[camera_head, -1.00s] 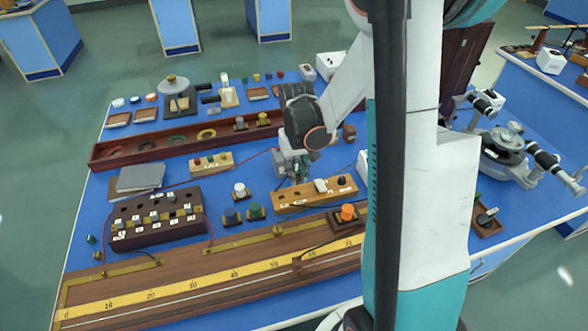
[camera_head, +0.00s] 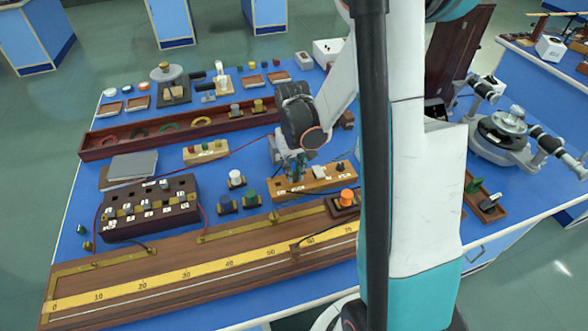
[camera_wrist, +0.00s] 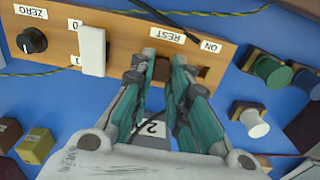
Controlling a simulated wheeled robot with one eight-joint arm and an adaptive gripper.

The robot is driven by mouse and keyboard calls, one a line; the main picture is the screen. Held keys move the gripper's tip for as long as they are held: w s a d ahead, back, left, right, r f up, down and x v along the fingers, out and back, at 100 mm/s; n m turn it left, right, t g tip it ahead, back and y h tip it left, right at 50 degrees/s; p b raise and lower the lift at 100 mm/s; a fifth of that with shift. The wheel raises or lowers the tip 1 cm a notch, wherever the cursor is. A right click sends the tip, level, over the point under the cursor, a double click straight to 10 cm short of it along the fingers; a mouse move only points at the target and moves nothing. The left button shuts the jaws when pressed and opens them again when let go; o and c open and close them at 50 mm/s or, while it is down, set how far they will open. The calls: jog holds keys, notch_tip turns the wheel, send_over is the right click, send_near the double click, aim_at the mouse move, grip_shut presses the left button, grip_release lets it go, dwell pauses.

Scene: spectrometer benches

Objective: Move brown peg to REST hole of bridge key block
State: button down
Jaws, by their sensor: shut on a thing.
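The bridge key block (camera_wrist: 55,20) is a light wooden bar with a black knob, a white switch and labels ZERO, 0, 1, REST and ON in the wrist view. It also shows in the head view (camera_head: 321,178). My gripper (camera_wrist: 163,58) is over the block beside the REST label, its teal fingers shut on the brown peg (camera_wrist: 162,71). Only a small part of the peg shows between the fingertips. I cannot tell whether its lower end is in a hole. A dark hole area (camera_wrist: 200,75) lies to the right below ON. In the head view my gripper (camera_head: 294,174) is at the block's left part.
A white-topped plug (camera_wrist: 253,123) and green and blue plugs (camera_wrist: 272,70) stand close beside the block. An orange knob (camera_head: 347,197) and the long scale board (camera_head: 180,270) lie in front. A dark plug box (camera_head: 150,205) stands left. A thin twisted wire runs near the block.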

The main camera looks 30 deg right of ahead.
jog(key=shift+f, duration=0.25)
jog(key=c, duration=1.4)
grip_release()
jog(key=shift+c, duration=0.2)
jog(key=shift+r, duration=0.1)
notch_tip(320, 180, up, 12)
jog(key=shift+a, duration=0.1)
jog(key=s+a+r+n+t, duration=0.3)
jog(key=a+r+t, duration=0.1)
jog(key=a+r, duration=0.35)
jog(key=s+a+r+t, duration=0.1)
jog(key=s+a+t, duration=0.2)
jog(key=s+a, duration=0.3)
jog(key=s, duration=0.4)
jog(key=shift+s+a, duration=0.2)
jog(key=shift+a, duration=0.15)
